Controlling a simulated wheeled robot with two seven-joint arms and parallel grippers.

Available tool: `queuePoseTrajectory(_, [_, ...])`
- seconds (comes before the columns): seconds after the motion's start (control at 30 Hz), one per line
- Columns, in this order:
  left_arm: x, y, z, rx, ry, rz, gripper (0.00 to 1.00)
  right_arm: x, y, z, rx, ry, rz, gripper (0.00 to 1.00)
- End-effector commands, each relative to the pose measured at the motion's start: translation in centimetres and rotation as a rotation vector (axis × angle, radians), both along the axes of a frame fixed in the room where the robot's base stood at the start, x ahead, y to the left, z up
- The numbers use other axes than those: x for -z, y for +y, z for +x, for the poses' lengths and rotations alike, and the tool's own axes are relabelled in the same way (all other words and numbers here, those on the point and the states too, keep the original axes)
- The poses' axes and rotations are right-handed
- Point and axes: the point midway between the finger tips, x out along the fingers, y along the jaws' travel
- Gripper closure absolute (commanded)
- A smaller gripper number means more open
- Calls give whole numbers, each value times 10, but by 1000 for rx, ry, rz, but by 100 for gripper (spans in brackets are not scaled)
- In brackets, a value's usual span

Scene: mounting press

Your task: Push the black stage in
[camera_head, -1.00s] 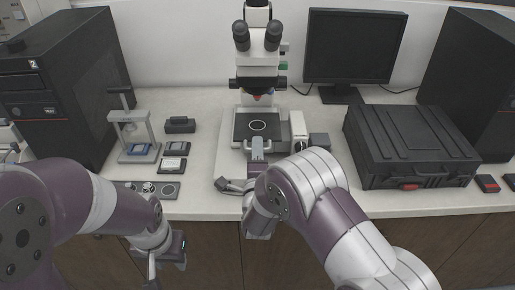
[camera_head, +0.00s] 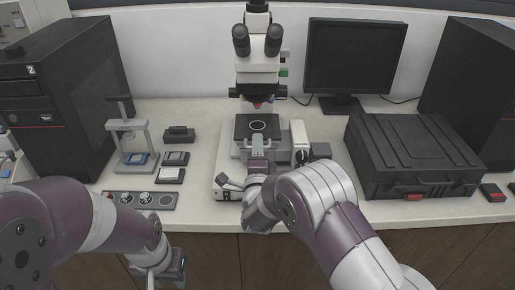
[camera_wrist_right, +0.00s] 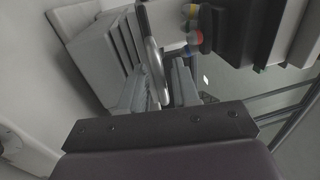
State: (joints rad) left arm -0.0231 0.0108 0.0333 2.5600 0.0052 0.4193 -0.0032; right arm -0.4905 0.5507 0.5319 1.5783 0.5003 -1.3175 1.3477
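The black stage (camera_head: 243,129) is a dark square plate with a white ring on it, under the microscope's lens in the head view. My right gripper (camera_head: 257,146) is at the stage's front edge, pointing toward the microscope. In the right wrist view, the two grey fingers of this gripper (camera_wrist_right: 160,88) stand apart, one on each side of a metal handle (camera_wrist_right: 153,55). A gap shows between the handle and the right-hand finger. My left gripper (camera_head: 165,279) is low at the left, in front of the bench edge; its fingertips are partly cut off.
The microscope (camera_head: 257,65) stands mid-bench. A black case (camera_head: 415,150) and monitor (camera_head: 355,55) are at right. A small press (camera_head: 126,130), small boxes and a knob panel (camera_head: 140,199) are at left, by a black computer tower (camera_head: 70,95).

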Motion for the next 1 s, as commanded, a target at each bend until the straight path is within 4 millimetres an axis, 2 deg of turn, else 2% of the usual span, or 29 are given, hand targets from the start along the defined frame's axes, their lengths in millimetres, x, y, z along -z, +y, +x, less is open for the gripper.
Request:
queuePoseTrajectory(0.13, [1,0,0,0,0,0,62,1,0,-2,0,0,0,69])
queuePoseTrajectory(0.23, [5,0,0,0,0,0,62,4,1,-15,-1,1,1,69])
queuePoseTrajectory(0.5, [20,0,0,0,0,0,62,18,1,-86,-4,1,-1,69])
queuePoseTrajectory(0.63, [23,0,0,0,0,0,62,21,1,-111,-2,1,0,69])
queuePoseTrajectory(0.8, [24,0,0,0,0,0,62,22,0,-125,0,0,0,69])
queuePoseTrajectory(1.0, [24,0,0,0,0,0,62,22,0,-125,0,0,0,69])
